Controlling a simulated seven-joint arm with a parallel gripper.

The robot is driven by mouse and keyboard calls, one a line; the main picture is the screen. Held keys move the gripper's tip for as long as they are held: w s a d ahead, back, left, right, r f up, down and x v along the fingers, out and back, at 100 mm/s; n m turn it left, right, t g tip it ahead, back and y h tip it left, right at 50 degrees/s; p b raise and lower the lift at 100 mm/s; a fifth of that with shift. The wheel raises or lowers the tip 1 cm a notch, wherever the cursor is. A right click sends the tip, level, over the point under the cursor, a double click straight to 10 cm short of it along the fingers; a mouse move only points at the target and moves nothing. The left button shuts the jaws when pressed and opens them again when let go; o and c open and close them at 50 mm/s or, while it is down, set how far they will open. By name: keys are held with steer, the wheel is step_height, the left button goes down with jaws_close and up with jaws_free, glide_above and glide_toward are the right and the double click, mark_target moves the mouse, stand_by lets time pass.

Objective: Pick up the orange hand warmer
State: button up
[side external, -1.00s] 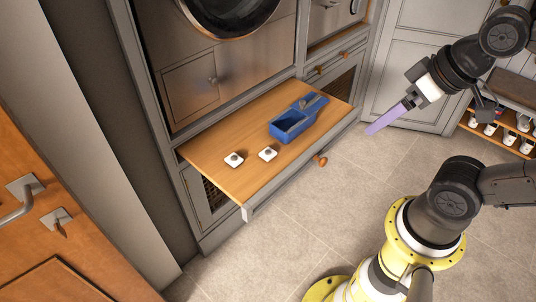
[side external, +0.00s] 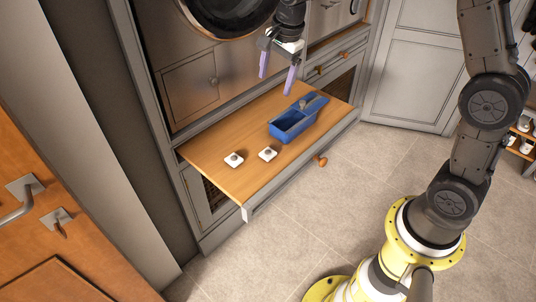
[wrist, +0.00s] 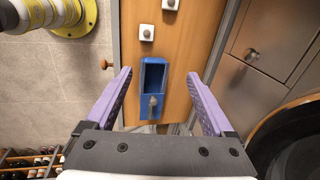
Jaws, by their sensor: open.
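I cannot make out an orange hand warmer in either current view. My gripper (side external: 275,85) is open and empty, its two purple fingers pointing down above the back of the pulled-out wooden shelf (side external: 213,149). In the wrist view, the fingers (wrist: 159,73) stand apart on either side of a blue caddy (wrist: 145,112). The blue caddy (side external: 288,134) sits on the shelf below and a little right of my gripper in the side view. A grey item (wrist: 153,103) lies at one end of it. The caddy's deep compartment looks empty.
Two white square blocks with grey tops, one (side external: 233,160) left of the other (side external: 267,154), stand on the shelf's front left. A round wooden knob (side external: 321,161) sticks out from the shelf front. Steel appliance doors (side external: 190,88) rise behind. Shelf wood around the caddy is clear.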

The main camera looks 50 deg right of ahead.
steer(key=g, duration=0.2)
glide_above(269, 150)
step_height(269, 150, down, 8)
steer(key=shift+g, duration=0.3)
steer(key=f, duration=1.1)
steer(key=shift+s+d+f, duration=0.25)
steer(key=shift+d+f, duration=0.1)
steer(key=shift+d, duration=0.05)
steer(key=shift+w+a+f, duration=0.1)
steer(key=shift+a+f, duration=0.1)
steer(key=shift+f, duration=1.45)
steer(key=shift+w+a+f, duration=0.1)
steer(key=shift+a+f, duration=0.1)
steer(key=shift+f, duration=1.4)
jaws_close()
